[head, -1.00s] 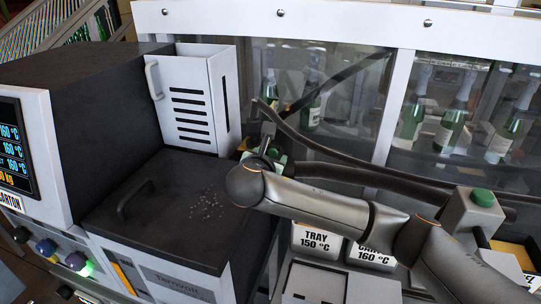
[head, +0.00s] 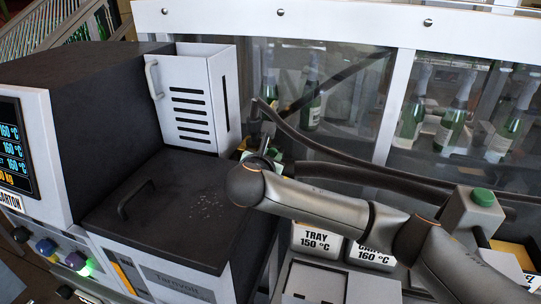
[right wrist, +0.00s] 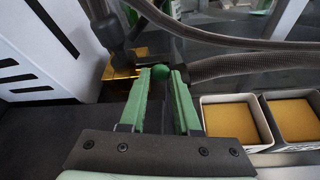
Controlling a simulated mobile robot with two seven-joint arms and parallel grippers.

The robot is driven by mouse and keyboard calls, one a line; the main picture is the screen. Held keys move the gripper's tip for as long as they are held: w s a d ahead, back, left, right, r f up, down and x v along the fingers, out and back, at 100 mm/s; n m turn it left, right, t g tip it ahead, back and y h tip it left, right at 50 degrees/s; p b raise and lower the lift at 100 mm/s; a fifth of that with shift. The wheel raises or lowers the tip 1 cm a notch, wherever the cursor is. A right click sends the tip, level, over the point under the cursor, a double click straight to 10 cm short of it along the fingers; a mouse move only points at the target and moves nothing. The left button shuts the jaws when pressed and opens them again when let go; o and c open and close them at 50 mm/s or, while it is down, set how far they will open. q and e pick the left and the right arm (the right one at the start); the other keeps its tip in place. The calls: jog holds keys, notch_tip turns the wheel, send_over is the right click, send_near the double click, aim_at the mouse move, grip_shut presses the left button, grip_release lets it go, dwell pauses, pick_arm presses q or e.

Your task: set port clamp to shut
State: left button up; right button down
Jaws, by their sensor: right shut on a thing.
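A round green knob (right wrist: 161,73) shows in the right wrist view between my right gripper's fingertips. I take it for the port clamp's handle. My right gripper (right wrist: 160,80) is shut on this knob, with its two green fingers on either side. The rest of the clamp is mostly hidden, so I cannot tell its setting. A dark fitting with a brassy part (right wrist: 120,68) is just beyond, at the left. In the head view the right gripper (head: 264,157) is largely hidden behind my own wrist, by the hoses. My left gripper is not in view.
Dark hoses (head: 335,155) run close behind my right arm. A black lidded tank (head: 165,215) and a slotted white bin (head: 195,100) stand at the left. Trays of amber material (right wrist: 232,122) lie right of the gripper. Bottles (head: 452,120) stand behind a clear panel.

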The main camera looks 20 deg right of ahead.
dwell(0.8)
jog(key=shift+w+a, duration=0.65)
jog(key=shift+a, duration=0.35)
jog(key=shift+w+a, duration=0.65)
jog(key=shift+a, duration=0.35)
jog(key=c, duration=0.6)
grip_release()
jog(key=shift+w+a, duration=0.1)
jog(key=v, duration=1.1)
jog(key=shift+s+a+r, duration=0.1)
jog(key=shift+s+a, duration=0.15)
jog(key=shift+s+r, duration=0.2)
jog(key=shift+s, duration=0.25)
